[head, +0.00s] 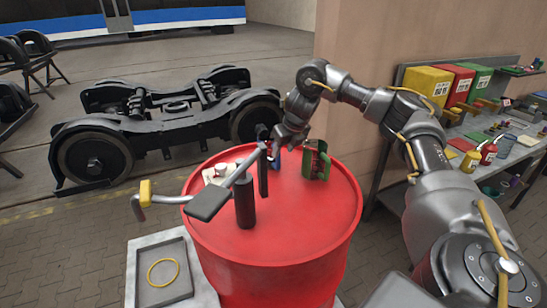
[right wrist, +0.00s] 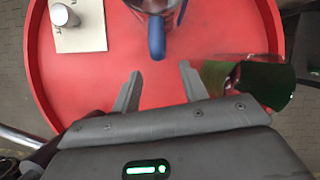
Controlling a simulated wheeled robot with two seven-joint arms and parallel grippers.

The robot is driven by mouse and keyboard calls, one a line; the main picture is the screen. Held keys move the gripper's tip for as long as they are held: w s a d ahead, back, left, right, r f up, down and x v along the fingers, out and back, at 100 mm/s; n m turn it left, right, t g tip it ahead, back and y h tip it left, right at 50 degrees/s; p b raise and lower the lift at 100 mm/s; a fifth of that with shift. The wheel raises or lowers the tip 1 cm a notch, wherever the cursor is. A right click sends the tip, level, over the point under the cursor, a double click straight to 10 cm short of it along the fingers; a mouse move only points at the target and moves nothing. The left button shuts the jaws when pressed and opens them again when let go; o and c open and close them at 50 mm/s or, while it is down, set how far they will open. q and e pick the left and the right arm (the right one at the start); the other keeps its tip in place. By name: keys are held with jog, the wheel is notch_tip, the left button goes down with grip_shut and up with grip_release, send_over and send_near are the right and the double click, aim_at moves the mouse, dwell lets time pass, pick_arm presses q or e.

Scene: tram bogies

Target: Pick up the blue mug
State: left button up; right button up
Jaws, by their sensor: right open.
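The blue mug (head: 277,158) stands on top of the red drum (head: 330,215), largely hidden by my right gripper (head: 271,150) in the head view. In the right wrist view the mug's blue handle (right wrist: 157,38) points toward me, and its body is cut off by the top edge. My right gripper (right wrist: 161,72) is open and empty there. The handle lies just ahead of the gap between its fingertips, apart from them. My left gripper is not in view.
A green and dark item (head: 316,161) stands on the drum right of the mug. A grey-and-black cranked device (head: 244,200) stands at the drum's front left. A cluttered workbench (head: 480,130) is at the right.

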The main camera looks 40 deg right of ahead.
aim_at(277, 161)
jog(key=w+f, duration=0.3)
jog(key=shift+w, duration=0.15)
jog(key=shift+s+d+r, duration=0.15)
jog(key=shift+s+d, duration=0.05)
jog(key=shift+s, duration=0.2)
jog(key=shift+s+f+p, duration=0.15)
jog(key=shift+f+p, duration=0.3)
jog(key=shift+p, duration=0.55)
jog(key=x, duration=0.2)
jog(key=p+x, duration=0.1)
jog(key=x, duration=0.1)
jog(key=shift+w, duration=0.3)
jog(key=shift+s+r, duration=0.1)
jog(key=shift+s, duration=0.15)
jog(key=shift+c, duration=1.2)
jog(key=shift+w, duration=0.1)
jog(key=c, duration=0.7)
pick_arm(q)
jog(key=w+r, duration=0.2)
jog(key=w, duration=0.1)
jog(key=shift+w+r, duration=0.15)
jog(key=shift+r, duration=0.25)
pick_arm(e)
grip_shut()
